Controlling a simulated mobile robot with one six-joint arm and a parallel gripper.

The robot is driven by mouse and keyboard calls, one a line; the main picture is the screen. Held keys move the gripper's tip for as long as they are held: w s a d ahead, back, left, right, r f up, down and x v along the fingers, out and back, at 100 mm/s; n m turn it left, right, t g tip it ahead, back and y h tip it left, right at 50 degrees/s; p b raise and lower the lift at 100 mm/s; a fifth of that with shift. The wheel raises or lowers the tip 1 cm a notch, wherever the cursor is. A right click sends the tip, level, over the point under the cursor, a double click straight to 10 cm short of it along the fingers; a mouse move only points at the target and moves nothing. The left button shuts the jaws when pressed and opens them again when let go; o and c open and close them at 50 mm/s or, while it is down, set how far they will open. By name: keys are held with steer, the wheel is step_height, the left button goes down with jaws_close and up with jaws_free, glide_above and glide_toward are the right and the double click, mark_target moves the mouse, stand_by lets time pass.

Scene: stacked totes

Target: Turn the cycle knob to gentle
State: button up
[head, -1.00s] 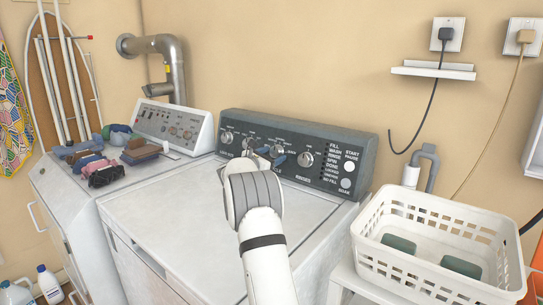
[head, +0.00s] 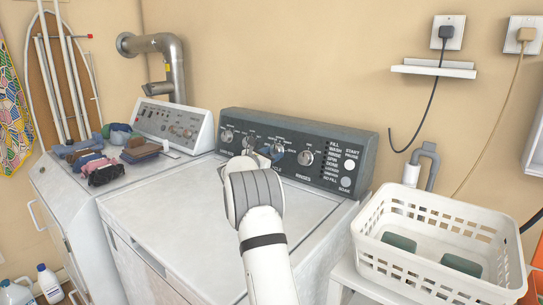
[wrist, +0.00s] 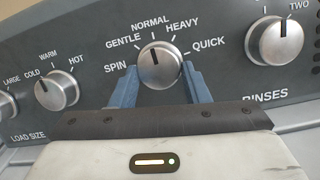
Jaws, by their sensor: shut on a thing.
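The cycle knob (wrist: 160,66) is a silver dial in the middle of the wrist view, ringed by the labels SPIN, GENTLE, NORMAL, HEAVY and QUICK. Its dark pointer line is near the top, tilted slightly left, closest to NORMAL. My gripper (wrist: 160,80) has one blue finger on each side of the knob and is shut on it. In the head view, the knob (head: 279,147) is partly hidden behind my gripper (head: 271,152), which reaches the dark control panel (head: 228,119) from the front.
In the wrist view, a temperature knob (wrist: 57,89) is on the left and the rinses knob (wrist: 275,40) on the right. In the head view, folded clothes (head: 103,162) lie on the neighbouring machine. A white basket (head: 440,279) stands at the right.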

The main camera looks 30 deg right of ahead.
steer(key=n+t+b, duration=0.1)
steer(key=n+b, duration=0.1)
steer(key=n, duration=0.2)
steer(key=shift+s+y, duration=0.15)
steer(key=shift+y, duration=0.15)
steer(key=shift+s+d+r+n+t+y, duration=0.1)
steer(key=shift+n+t+y, duration=0.2)
steer(key=shift+n, duration=0.85)
steer(key=shift+s+r+n+t+y, duration=0.15)
steer(key=shift+n+t, duration=0.25)
steer(key=shift+n, duration=0.75)
steer(key=shift+w+f, duration=0.1)
steer(key=o, duration=1)
steer(key=shift+v, duration=3.9)
